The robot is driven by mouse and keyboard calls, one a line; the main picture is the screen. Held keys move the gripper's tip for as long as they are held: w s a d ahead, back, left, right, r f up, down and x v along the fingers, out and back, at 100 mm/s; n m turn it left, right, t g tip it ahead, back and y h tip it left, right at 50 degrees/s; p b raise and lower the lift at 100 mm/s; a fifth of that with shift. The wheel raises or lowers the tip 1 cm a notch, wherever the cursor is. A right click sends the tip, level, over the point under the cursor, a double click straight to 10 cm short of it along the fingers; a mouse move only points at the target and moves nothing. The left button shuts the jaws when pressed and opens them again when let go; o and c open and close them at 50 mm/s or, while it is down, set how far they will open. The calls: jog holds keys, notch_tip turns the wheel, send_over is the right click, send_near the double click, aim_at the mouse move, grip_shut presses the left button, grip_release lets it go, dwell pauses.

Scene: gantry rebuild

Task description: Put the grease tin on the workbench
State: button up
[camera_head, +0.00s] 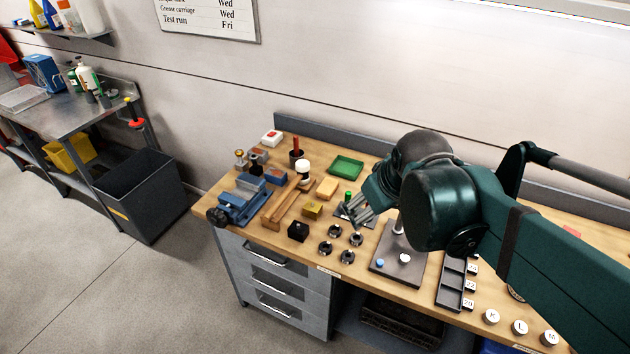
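The wooden-topped workbench (235,216) stands against the wall, with grey drawers below. I cannot tell which thing is the grease tin; no readable label names it. A round item at the right is mostly hidden by my arm. My gripper (357,214) is over the middle of the bench, near a dark plate with a green-topped piece (348,196). Its fingertips are small here, and whether they hold anything is unclear.
A blue vise (240,204), a wooden piece (281,208), a yellow block (312,210) and several black round parts crowd the left and middle. A green tray (346,167) lies behind. A grey plate (411,262) and a slotted black tray (452,283) stand right. A dark bin (150,200) is on the floor.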

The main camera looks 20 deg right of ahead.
jog(key=s+a+r+m+t+y, duration=0.1)
jog(key=s+a, duration=0.1)
jog(key=a, duration=0.8)
jog(key=shift+s+m+t, duration=0.2)
jog(key=shift+m+t, duration=0.1)
